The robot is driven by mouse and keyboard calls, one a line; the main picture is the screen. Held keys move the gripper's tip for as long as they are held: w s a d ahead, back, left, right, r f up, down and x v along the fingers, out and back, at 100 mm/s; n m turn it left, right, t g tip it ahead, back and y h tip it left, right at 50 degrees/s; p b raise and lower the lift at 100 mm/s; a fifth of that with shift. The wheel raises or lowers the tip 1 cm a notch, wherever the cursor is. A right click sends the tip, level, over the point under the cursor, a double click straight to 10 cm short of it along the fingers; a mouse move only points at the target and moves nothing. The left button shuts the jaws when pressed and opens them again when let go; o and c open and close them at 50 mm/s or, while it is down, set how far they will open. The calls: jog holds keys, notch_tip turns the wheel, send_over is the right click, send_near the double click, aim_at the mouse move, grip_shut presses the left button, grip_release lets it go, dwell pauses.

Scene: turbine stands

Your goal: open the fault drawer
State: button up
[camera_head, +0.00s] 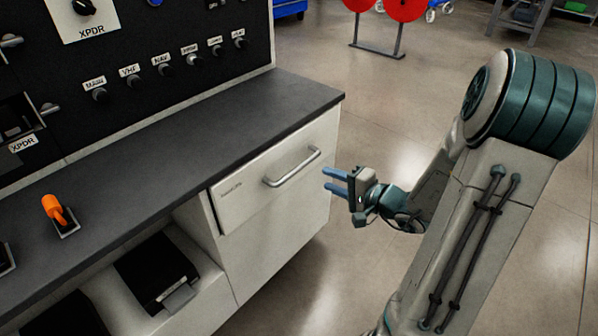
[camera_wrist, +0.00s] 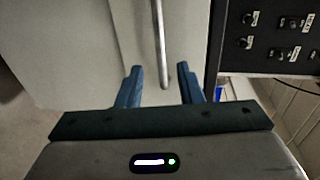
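The drawer (camera_head: 243,193) is a white front with a small printed label at its left, set under the dark counter at the right end of the bench. It looks shut, flush with the cabinet. Its silver bar handle (camera_head: 292,168) is on the right part of the front. My gripper (camera_head: 335,180) is open and empty, just to the right of the handle and apart from it. In the wrist view the handle (camera_wrist: 160,45) runs upright ahead, in line with the gap between the two blue fingers (camera_wrist: 158,85). The label text is too small to read.
The dark countertop (camera_head: 190,150) juts above the drawer. An orange lever (camera_head: 58,212) stands on it at the left. A black panel (camera_head: 140,60) with labelled knobs rises behind. An open bay (camera_head: 160,270) lies left of the drawer.

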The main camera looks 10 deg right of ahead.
aim_at(301, 169)
jog(key=b+x, duration=0.1)
jog(key=x, duration=1)
jog(key=shift+a+b, duration=0.2)
jog(key=shift+b, duration=0.2)
grip_shut()
